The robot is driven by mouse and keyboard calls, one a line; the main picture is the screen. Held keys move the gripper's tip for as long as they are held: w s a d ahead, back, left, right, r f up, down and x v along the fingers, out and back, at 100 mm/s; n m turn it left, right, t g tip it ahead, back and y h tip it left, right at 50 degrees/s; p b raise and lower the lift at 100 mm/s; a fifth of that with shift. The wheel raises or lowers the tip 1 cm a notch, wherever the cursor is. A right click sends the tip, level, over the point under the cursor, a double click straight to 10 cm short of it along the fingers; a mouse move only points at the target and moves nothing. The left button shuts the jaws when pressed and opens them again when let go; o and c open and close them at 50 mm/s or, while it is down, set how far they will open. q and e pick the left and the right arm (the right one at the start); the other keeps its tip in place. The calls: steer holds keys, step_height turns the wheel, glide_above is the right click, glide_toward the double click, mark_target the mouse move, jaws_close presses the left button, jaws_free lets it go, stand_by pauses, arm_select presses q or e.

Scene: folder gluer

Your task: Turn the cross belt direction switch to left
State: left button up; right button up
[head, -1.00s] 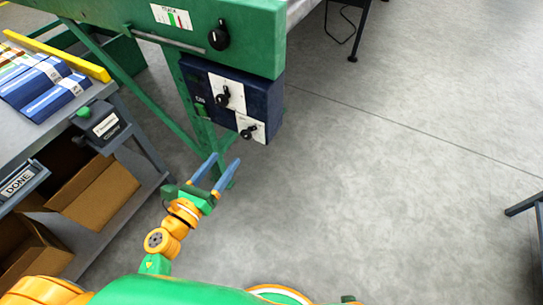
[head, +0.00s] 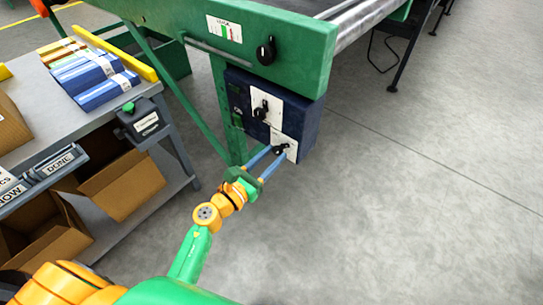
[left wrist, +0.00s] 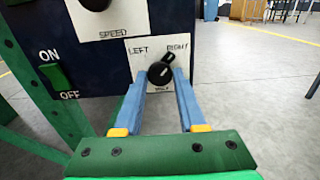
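The cross belt direction switch is a black round knob (left wrist: 160,74) on a white plate marked LEFT and RIGHT. Its pointer tilts up and right toward RIGHT. In the head view the switch (head: 281,149) is the lower knob on the dark blue control box (head: 312,125). My left gripper (left wrist: 159,76) is open, with its two blue fingers reaching to either side of the knob. The fingertips are close to it; I cannot tell whether they touch. It also shows in the head view (head: 270,156). My right gripper is not in view.
Above is the speed knob (head: 261,110); a green ON/OFF switch (left wrist: 54,75) is at the left of the box. The green machine frame (head: 297,59) is overhead. A table with cartons (head: 108,91) stands left. The floor at the right is clear.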

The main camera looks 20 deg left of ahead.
arm_select(q)
jaws_close()
